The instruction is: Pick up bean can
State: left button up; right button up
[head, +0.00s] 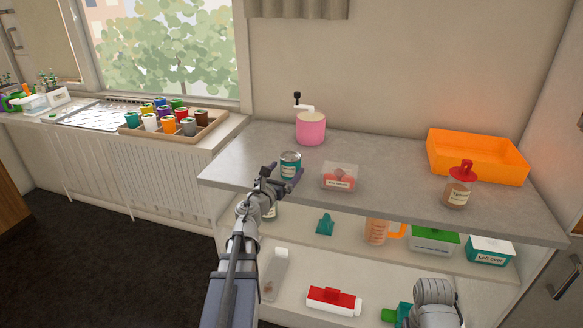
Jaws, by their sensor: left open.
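A teal can with a silver top (290,161) stands upright near the front left of the grey countertop (375,165). It looks like the bean can, but its label is too small to read. My left gripper (283,178) is open and empty at the counter's front edge, just in front of the can. One finger is near the can's lower left and the other near its lower right. I cannot tell whether they touch it. Another can (269,211) is partly hidden behind my left arm on the shelf below. My right gripper is not visible.
A clear box of red items (339,177) stands close right of the can. A pink grinder (311,128) stands behind. A red-lidded jar (458,186) and an orange tray (475,157) are farther right. Shelves below hold containers. Clear counter lies between the box and jar.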

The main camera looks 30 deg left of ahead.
pick_arm(q)
jog(key=shift+w+a, duration=0.25)
jog(key=shift+w, duration=1.5)
jog(key=shift+w+a, duration=0.2)
jog(key=shift+w, duration=1.55)
jog(key=shift+s, duration=0.1)
jog(key=c, duration=1.5)
notch_tip(320, 180, up, 10)
jog(key=p, duration=1)
jog(key=shift+r, duration=0.15)
